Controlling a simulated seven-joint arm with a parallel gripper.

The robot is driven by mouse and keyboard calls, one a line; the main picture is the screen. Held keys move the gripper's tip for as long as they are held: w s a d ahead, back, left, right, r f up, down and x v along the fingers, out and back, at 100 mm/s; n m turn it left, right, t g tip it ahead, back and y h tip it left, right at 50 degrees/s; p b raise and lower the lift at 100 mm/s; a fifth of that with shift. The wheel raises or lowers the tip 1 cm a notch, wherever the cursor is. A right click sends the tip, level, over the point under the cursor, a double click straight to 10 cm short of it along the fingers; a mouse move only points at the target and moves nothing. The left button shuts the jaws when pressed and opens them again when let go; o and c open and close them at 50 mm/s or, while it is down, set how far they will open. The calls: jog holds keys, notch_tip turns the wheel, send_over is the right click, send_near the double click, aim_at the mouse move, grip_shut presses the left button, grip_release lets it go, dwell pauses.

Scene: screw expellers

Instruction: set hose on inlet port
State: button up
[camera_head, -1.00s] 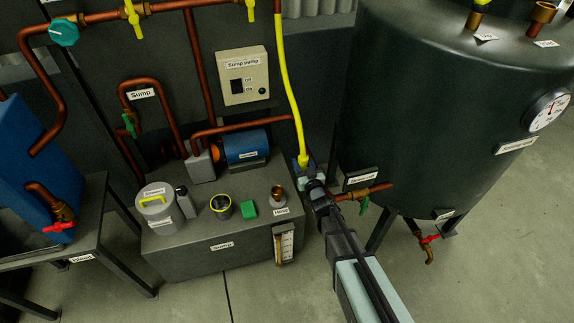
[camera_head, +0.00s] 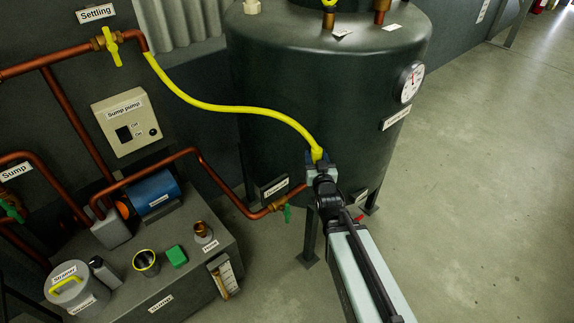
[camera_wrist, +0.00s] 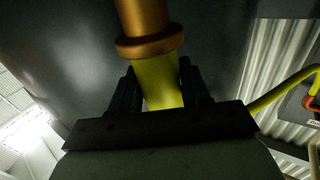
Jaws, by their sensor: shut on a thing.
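The yellow hose (camera_head: 230,108) runs from a copper pipe end at upper left, across the front of the dark tank (camera_head: 290,80), down to my gripper (camera_head: 318,163). In the wrist view my gripper (camera_wrist: 158,88) is shut on the hose (camera_wrist: 158,80), with a dark finger on each side. A copper-coloured, collared fitting (camera_wrist: 143,25) lies beyond the held part; I cannot tell whether it belongs to the hose. On the tank top, a copper stub (camera_head: 382,12) and a fitting with a yellow part (camera_head: 329,14) are cut by the frame edge. Which is the inlet port is not readable.
A drain pipe with a green valve (camera_head: 287,213) is beside the tank's lower left. The sump box (camera_head: 185,293) carries a pump (camera_head: 153,193), a strainer (camera_head: 70,287) and a stub labelled "Hose" (camera_head: 202,233). A gauge (camera_head: 410,82) juts from the tank. The floor at right is clear.

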jog(key=w+d+r+m+h, duration=0.1)
jog(key=d+r+m+h, duration=0.15)
jog(key=d, duration=1.15)
jog(key=w+d+r+n, duration=0.1)
jog(key=w+d+r, duration=0.2)
jog(key=d+r, duration=0.8)
jog(key=w+d+r+y, duration=0.1)
jog(key=w+d+r, duration=0.3)
jog(key=d+r, duration=0.7)
jog(key=w+d+r+n, duration=0.1)
jog(key=w+d+r, duration=0.2)
jog(key=d+r, duration=0.8)
jog(key=w+a+r+n+g+y, duration=0.2)
jog(key=w+a+r+n+y, duration=0.15)
jog(key=a+r, duration=0.5)
jog(key=w+a+r+n+g+y, duration=0.2)
jog(key=w+a+r+y, duration=0.3)
jog(key=a, duration=0.7)
jog(key=w+a+r+n+g+y, duration=0.2)
jog(key=a+r+n+y, duration=0.1)
jog(key=a+r, duration=0.6)
jog(key=shift+w+a+f, duration=0.1)
jog(key=shift+a+f, duration=0.1)
jog(key=shift+f, duration=0.9)
jog(key=shift+s+a+f, duration=0.1)
jog(key=shift+a+f, duration=0.05)
jog(key=shift+f, duration=0.95)
jog(key=shift+w+a+f, duration=0.1)
jog(key=shift+a+f, duration=0.1)
jog(key=shift+f, duration=0.9)
